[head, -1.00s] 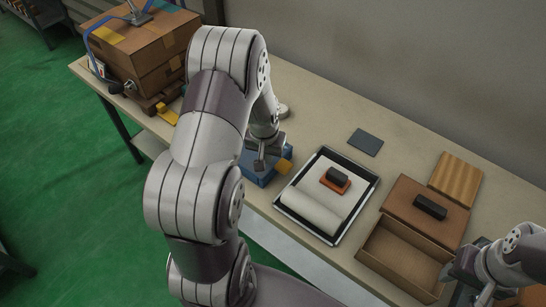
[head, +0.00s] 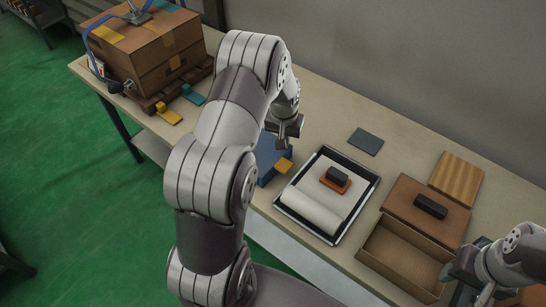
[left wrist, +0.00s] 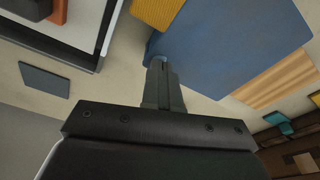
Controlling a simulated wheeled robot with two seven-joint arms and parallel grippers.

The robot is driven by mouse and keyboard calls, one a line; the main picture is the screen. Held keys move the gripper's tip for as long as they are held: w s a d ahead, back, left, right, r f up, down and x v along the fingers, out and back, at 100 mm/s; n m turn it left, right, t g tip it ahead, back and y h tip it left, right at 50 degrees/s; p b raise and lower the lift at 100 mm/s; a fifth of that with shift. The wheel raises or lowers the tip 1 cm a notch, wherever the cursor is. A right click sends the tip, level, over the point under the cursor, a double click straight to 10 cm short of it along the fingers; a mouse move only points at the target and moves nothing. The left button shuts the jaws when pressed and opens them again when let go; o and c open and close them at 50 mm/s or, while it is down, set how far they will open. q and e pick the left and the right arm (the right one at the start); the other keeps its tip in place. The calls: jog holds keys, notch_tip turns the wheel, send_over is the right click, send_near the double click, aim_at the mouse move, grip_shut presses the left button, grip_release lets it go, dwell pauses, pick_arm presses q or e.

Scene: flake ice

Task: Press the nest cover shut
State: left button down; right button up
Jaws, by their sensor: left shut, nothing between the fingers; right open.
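A blue box-like piece (head: 270,162) with a yellow tab (head: 284,166) at its right stands at the table's front edge, partly behind my left arm. I take its blue top for the nest cover; I cannot tell whether it is fully down. The left wrist view shows a broad blue face (left wrist: 225,45) and the yellow tab (left wrist: 157,12). My left gripper (head: 284,138) is shut and empty at the blue piece's back side; its fingertips (left wrist: 160,68) appear close to the blue edge, contact unclear. My right gripper (head: 458,268) is open beside the open brown box.
A black-rimmed tray (head: 347,224) with a white roll and a dark-handled block lies to the right. A strapped carton (head: 140,50) and clamps stand at left.

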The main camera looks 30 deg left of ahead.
pick_arm(q)
jog(key=shift+f+b, duration=0.4)
jog(key=shift+f, duration=0.35)
jog(key=shift+s+f, duration=0.2)
jog(key=shift+f, duration=0.05)
dwell(0.8)
jog(key=shift+r, duration=0.1)
jog(key=shift+w+r+p, duration=0.1)
jog(key=shift+r+p, duration=0.9)
jog(key=shift+r, duration=0.1)
jog(key=shift+r, duration=0.1)
jog(key=shift+w+r+p, duration=0.1)
jog(key=shift+r+p, duration=0.2)
jog(key=shift+p, duration=0.05)
notch_tip(320, 180, up, 4)
jog(key=p, duration=0.3)
jog(key=shift+r, duration=0.15)
